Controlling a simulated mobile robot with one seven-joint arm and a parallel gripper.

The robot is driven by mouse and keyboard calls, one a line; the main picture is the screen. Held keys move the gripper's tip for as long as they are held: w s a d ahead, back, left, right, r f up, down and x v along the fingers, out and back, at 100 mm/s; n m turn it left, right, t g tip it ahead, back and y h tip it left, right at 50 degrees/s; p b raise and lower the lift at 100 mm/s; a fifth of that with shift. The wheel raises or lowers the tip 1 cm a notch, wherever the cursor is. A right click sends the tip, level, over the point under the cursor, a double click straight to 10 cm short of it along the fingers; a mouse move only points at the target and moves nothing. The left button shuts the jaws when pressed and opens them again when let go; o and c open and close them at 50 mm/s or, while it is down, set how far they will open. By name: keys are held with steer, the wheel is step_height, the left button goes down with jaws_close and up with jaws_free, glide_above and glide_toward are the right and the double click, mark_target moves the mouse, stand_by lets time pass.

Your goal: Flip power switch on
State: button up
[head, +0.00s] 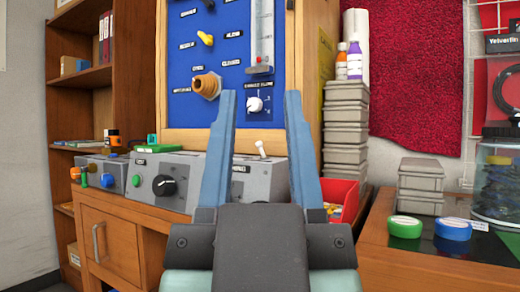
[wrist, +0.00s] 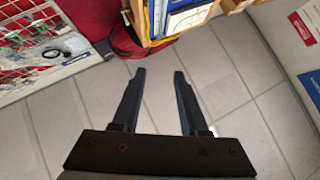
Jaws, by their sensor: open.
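A white toggle switch (head: 260,148) stands on the top of a grey box (head: 262,181) on the bench, below the blue panel. It is the likely power switch, but its label is only partly visible. In the head view my gripper (head: 259,100) is open and empty, with its blue fingers spread on either side of the switch in the picture. No contact with the switch shows. In the wrist view the open fingers (wrist: 160,71) point over a tiled floor, and the switch is not seen there.
Another grey box with a black knob (head: 164,185) stands to the left. The blue panel (head: 200,112) with valves and a flow tube rises behind. A red bin (head: 342,196) and stacked grey cases (head: 346,140) stand to the right. Tiled floor (wrist: 215,90) is open.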

steer(key=shift+r, duration=0.2)
steer(key=shift+c, duration=1.2)
step_height(320, 180, up, 2)
steer(key=p, duration=0.3)
steer(key=shift+r, duration=0.25)
jaws_close()
step_height(320, 180, up, 43)
steer(key=p, duration=4.3)
